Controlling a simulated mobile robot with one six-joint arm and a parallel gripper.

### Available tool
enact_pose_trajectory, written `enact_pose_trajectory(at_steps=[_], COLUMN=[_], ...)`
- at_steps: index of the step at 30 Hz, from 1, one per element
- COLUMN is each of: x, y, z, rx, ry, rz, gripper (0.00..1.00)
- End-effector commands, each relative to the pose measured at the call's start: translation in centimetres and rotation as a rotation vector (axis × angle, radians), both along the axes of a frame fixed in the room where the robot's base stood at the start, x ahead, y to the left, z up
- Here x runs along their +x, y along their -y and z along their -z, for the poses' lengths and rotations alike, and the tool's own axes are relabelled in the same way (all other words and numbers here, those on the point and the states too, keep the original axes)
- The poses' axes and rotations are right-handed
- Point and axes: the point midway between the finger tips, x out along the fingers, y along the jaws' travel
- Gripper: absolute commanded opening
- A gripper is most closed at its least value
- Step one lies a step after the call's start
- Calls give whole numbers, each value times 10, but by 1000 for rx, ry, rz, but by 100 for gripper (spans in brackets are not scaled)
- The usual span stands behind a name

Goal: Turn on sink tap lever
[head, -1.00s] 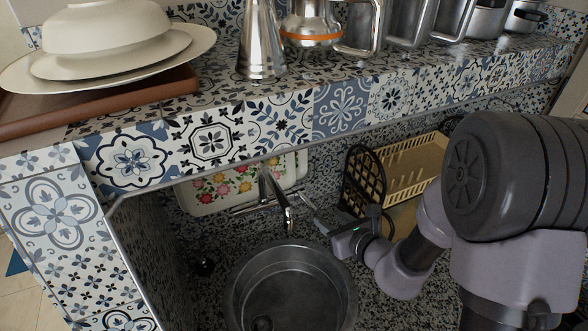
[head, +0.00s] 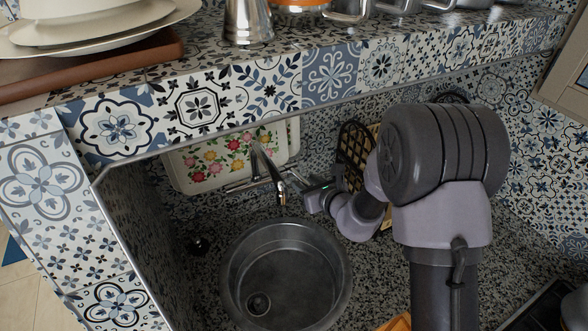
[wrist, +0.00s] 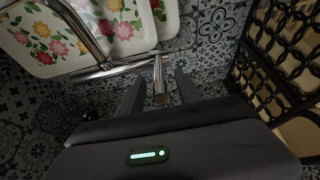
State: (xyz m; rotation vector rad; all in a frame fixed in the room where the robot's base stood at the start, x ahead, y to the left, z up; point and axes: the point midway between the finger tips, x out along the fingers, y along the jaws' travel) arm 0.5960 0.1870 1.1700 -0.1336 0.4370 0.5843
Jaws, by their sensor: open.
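The metal sink tap (head: 270,173) stands behind the round steel sink (head: 300,265), its spout reaching over the bowl. No water shows. In the wrist view the tap's crossbar (wrist: 105,70) runs across the top, and a short cylindrical lever (wrist: 160,82) sticks out from it towards the camera. My gripper (wrist: 160,85) is open, with one finger on each side of this lever. Small gaps seem to remain between lever and fingers; contact is unclear. In the head view my gripper (head: 298,180) is just right of the tap, and its fingertips are hard to make out.
A floral tray (head: 228,160) leans behind the tap. A dark lattice rack (head: 353,150) stands close right of my gripper. A tiled shelf (head: 200,104) overhangs the sink from behind, carrying plates and metal pots. Speckled counter surrounds the bowl.

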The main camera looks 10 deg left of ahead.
Motion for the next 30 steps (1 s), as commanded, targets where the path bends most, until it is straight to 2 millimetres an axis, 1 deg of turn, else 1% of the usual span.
enact_pose_trajectory(at_steps=[1, 5, 6, 7, 17, 30], x=[0, 0, 0, 0, 0, 9], y=[0, 0, 0, 0, 0, -6], z=[0, 0, 0, 0, -2, -22], rx=[0, 0, 0, 0, 1, 1], ry=[0, 0, 0, 0, 1, 3], rz=[0, 0, 0, 0, 0, 0], gripper=[37, 11, 4, 0, 0, 0])
